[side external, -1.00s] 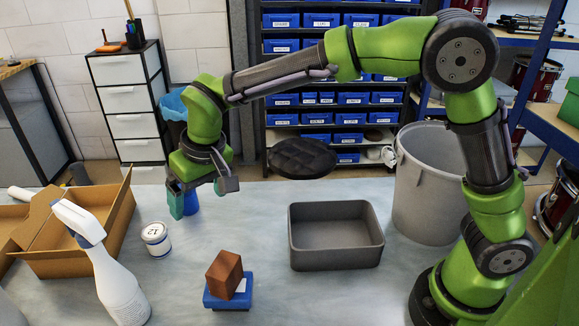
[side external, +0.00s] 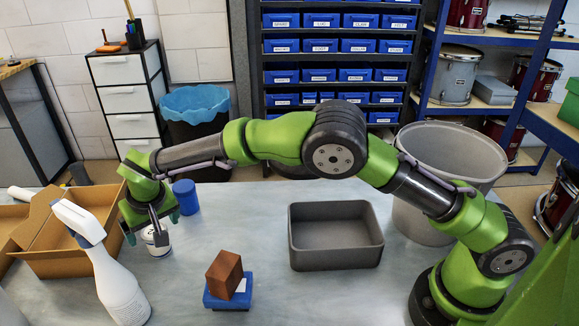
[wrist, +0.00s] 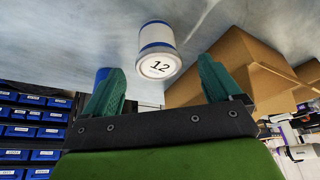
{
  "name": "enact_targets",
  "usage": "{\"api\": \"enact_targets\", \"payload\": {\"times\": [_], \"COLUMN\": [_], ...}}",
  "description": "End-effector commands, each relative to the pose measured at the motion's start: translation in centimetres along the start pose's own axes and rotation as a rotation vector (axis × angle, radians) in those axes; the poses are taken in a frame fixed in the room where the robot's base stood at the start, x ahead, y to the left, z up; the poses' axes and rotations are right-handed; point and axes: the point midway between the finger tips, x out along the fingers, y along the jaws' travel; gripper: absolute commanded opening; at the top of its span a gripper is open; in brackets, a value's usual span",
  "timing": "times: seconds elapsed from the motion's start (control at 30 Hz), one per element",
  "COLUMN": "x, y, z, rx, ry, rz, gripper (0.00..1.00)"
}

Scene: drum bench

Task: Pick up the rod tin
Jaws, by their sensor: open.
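A short white tin with a blue band and "12" on its lid (side external: 160,250) stands upright on the bench, partly hidden by my gripper (side external: 152,226). In the wrist view the tin (wrist: 157,52) shows ahead of and between the fingertips of my gripper (wrist: 160,68). The teal fingers are apart, with nothing held. A blue cylinder (side external: 187,196) stands just behind my gripper; a sliver of it (wrist: 101,76) shows beside the left finger in the wrist view. No readable label says which of these is the rod tin.
An open cardboard box (side external: 60,262) lies left of the white tin, and a white spray bottle (side external: 112,285) stands in front left. A brown block (side external: 224,272) rests on a blue base (side external: 228,298). An empty grey tray (side external: 337,258) is to the right, with clear bench between.

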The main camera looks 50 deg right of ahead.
Motion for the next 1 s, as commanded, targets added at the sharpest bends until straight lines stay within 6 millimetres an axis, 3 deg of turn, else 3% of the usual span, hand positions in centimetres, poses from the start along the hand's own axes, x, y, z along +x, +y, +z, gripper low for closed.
{"api": "enact_targets", "payload": {"times": [0.23, 0.5, 0.8, 0.87, 1.0], "x": [1.9, 5.7, 6.3, 6.3, 6.3], "y": [0.1, 0.3, 0.2, 0.2, 0.2], "z": [-0.2, -0.6, -0.6, -0.6, -0.6], "rx": [0.001, 0.001, 0.0, 0.0, 0.0], "ry": [0.0, -0.001, 0.001, 0.001, 0.0], "rz": [0.0, 0.0, -0.001, -0.001, -0.001], "gripper": [0.91, 0.91, 0.91, 0.85, 0.64]}}
